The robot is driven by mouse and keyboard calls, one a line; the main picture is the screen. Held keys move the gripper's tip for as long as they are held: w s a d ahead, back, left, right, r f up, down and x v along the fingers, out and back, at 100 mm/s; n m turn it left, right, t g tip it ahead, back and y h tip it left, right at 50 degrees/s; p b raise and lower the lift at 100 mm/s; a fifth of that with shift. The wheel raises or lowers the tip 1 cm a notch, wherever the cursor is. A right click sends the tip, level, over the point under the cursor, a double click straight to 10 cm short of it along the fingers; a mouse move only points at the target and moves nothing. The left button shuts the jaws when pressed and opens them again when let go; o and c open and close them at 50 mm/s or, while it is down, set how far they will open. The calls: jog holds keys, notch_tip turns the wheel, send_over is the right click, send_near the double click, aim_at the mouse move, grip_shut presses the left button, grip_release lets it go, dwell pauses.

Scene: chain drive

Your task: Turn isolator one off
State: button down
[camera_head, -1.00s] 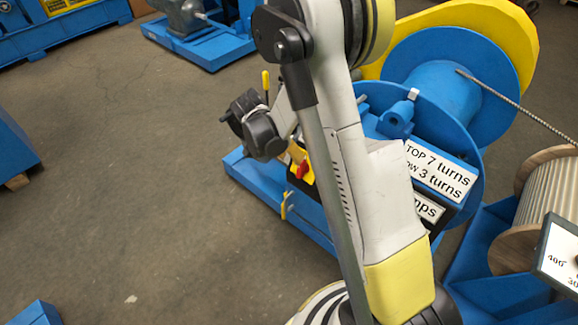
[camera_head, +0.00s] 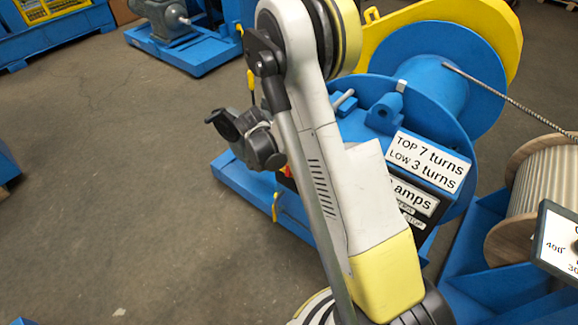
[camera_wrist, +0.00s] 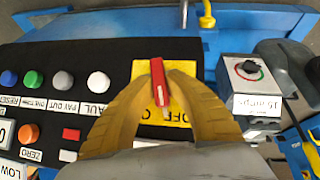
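Isolator one's likely switch is a red handle (camera_wrist: 159,84) on a yellow plate (camera_wrist: 180,118) in the wrist view. Part of the word "OFF" shows on the plate, partly covered by the fingers. My gripper (camera_wrist: 160,77) has its two tan fingers drawn in on either side of the handle, and their tips appear to close on it. The handle points up the picture with a slight tilt. In the head view my arm hides the fingers and most of the switch; only a small orange-red patch shows beside the arm.
A black panel (camera_wrist: 110,58) with several coloured buttons lies left of the switch. A grey box with a round dial (camera_wrist: 249,70) stands to the right. In the head view a blue winch drum (camera_head: 432,82) and a wooden reel (camera_head: 520,215) stand right; open floor (camera_head: 90,190) lies left.

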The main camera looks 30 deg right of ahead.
dwell(0.4)
jog(key=shift+w+a+f+n+g+h, duration=0.1)
jog(key=shift+n+g+h, duration=0.5)
jog(key=shift+n+g, duration=0.4)
jog(key=shift+n+g+h, duration=0.6)
jog(key=shift+n+g, duration=0.1)
jog(key=shift+n, duration=0.4)
jog(key=c, duration=1.4)
grip_release()
